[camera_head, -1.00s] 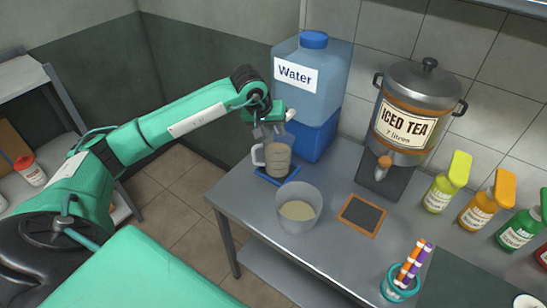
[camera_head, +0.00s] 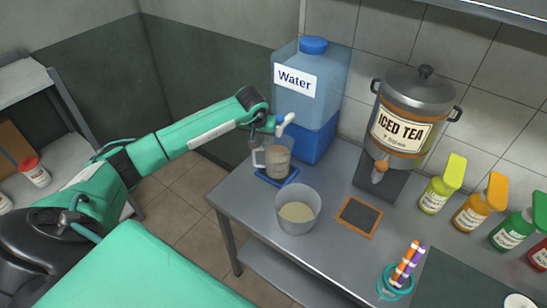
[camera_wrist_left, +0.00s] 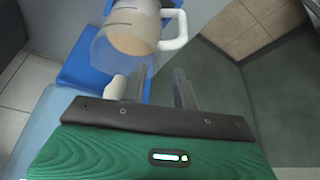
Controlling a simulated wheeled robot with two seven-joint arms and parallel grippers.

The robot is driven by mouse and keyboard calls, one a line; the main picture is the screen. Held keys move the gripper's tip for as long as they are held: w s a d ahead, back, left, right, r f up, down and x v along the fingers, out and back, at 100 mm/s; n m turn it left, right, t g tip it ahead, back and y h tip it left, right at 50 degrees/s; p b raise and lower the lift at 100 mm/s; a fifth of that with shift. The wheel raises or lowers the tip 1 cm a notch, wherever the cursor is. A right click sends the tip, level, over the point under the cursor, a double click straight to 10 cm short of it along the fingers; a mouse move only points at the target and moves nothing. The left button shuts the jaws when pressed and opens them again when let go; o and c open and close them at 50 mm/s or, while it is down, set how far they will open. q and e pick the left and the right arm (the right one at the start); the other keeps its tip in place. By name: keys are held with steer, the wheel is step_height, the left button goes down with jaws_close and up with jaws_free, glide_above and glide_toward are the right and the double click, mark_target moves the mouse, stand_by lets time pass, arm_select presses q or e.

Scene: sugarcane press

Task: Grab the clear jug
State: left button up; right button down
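The clear jug (camera_head: 279,160) stands upright on a small blue tray (camera_head: 285,181) below the water dispenser's white tap (camera_head: 285,122). It holds a tan liquid, and its handle (camera_head: 257,158) points left. The jug (camera_wrist_left: 124,45) and its pale handle (camera_wrist_left: 174,30) also show in the left wrist view. My left gripper (camera_head: 260,139) is just above the jug, near its handle side. In the wrist view its two fingers (camera_wrist_left: 161,85) are apart with nothing between them. The handle lies beyond the fingertips. My right gripper is not in view.
The blue Water dispenser (camera_head: 309,90) stands directly behind the jug. A grey pot (camera_head: 297,222) with pale contents is in front, beside a dark framed mat (camera_head: 358,217). An Iced Tea urn (camera_head: 402,125), several bottles and a teal cup (camera_head: 396,284) are to the right.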

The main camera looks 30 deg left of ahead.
mark_target(272, 158)
arm_select(q)
steer(key=x, duration=0.1)
steer(key=p+x, duration=0.1)
steer(key=x, duration=0.1)
steer(key=shift+w+r+p, duration=0.1)
steer(key=shift+w+p, duration=0.2)
steer(key=shift+w, duration=0.05)
steer(key=shift+w+a+f, duration=0.1)
steer(key=shift+w+f, duration=0.05)
steer(key=shift+f, duration=0.3)
jaws_close()
steer(key=shift+r, duration=0.15)
stand_by(0.6)
